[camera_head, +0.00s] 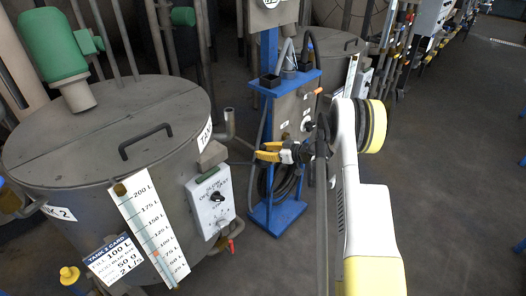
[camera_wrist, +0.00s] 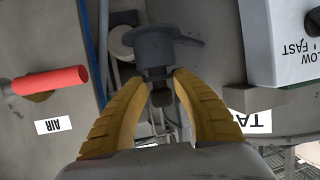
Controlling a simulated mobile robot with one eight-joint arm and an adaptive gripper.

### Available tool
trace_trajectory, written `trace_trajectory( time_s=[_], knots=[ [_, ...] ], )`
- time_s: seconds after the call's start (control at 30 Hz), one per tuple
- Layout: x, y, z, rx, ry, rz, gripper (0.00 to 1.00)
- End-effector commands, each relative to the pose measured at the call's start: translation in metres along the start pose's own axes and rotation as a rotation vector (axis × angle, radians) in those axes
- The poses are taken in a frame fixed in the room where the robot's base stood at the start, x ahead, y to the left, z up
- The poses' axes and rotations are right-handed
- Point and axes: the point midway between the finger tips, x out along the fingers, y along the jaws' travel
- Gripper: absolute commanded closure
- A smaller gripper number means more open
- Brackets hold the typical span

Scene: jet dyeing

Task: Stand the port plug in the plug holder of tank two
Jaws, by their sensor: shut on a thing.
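My gripper (camera_head: 262,151) has yellow fingers and reaches left, between tank two (camera_head: 110,130) and the blue stand. In the wrist view my gripper (camera_wrist: 160,78) is shut on a small dark grey piece, the port plug (camera_wrist: 160,92). A wider dark grey round part with a side arm (camera_wrist: 155,45) shows just past the fingertips. I cannot tell whether it belongs to the plug or is a fitting behind it. In the head view a grey bent pipe (camera_head: 230,124) stands at the tank's right side, left of the fingertips. I cannot clearly make out the plug holder.
Tank two's control box (camera_head: 210,200) and level scale (camera_head: 150,232) face front. A blue stand (camera_head: 276,218) with a hose and panel is close behind my gripper. A red handle (camera_wrist: 50,81) by the AIR label shows in the wrist view. Open floor (camera_head: 455,170) lies right.

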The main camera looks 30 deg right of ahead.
Motion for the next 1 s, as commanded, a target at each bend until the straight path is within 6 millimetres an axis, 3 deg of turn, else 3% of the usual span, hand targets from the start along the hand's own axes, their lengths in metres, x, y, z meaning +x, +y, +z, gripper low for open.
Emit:
trace_trajectory(
  time_s=[0.53, 0.57, 0.6, 0.63, 1.0],
  knots=[
    [0.0035, 0.0001, 0.0085, 0.0, 0.0, 0.0, 0.98],
    [0.0034, 0.0001, 0.0082, 0.0, 0.0, 0.0, 0.63],
    [0.0033, 0.0001, 0.0081, 0.0, 0.0, 0.0, 0.5],
    [0.0033, 0.0, 0.0081, 0.0, 0.0, 0.0, 0.45],
    [0.0033, 0.0, 0.0082, 0.0, 0.0, 0.0, 0.45]
  ],
)
